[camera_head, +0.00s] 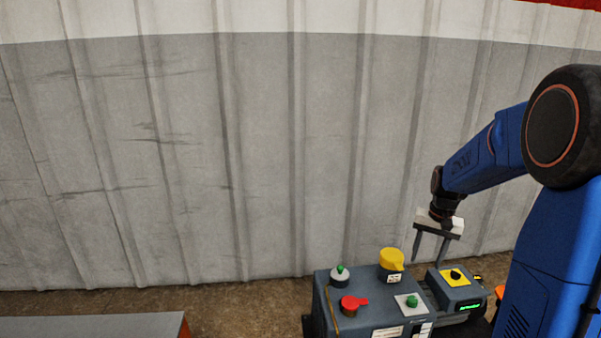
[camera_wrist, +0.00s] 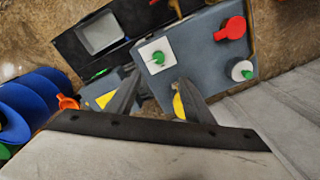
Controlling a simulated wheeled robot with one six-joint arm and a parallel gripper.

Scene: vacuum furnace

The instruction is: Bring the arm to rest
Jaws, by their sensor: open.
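My blue arm rises at the right of the head view and bends down toward the left. My gripper (camera_head: 431,260) points downward with its two fingers apart and nothing between them. In the head view it appears above the gap between the grey control box and a smaller box. In the wrist view my gripper (camera_wrist: 158,97) also shows its two dark fingers spread, over the grey control box (camera_wrist: 190,70). A yellow part beside the right finger is partly hidden.
The control box (camera_head: 370,305) carries a yellow knob (camera_head: 391,259), a red handle (camera_head: 350,305) and green-topped controls. A smaller box (camera_head: 455,288) has a yellow plate. A corrugated wall (camera_head: 180,160) stands behind. A grey surface (camera_head: 90,328) lies at lower left.

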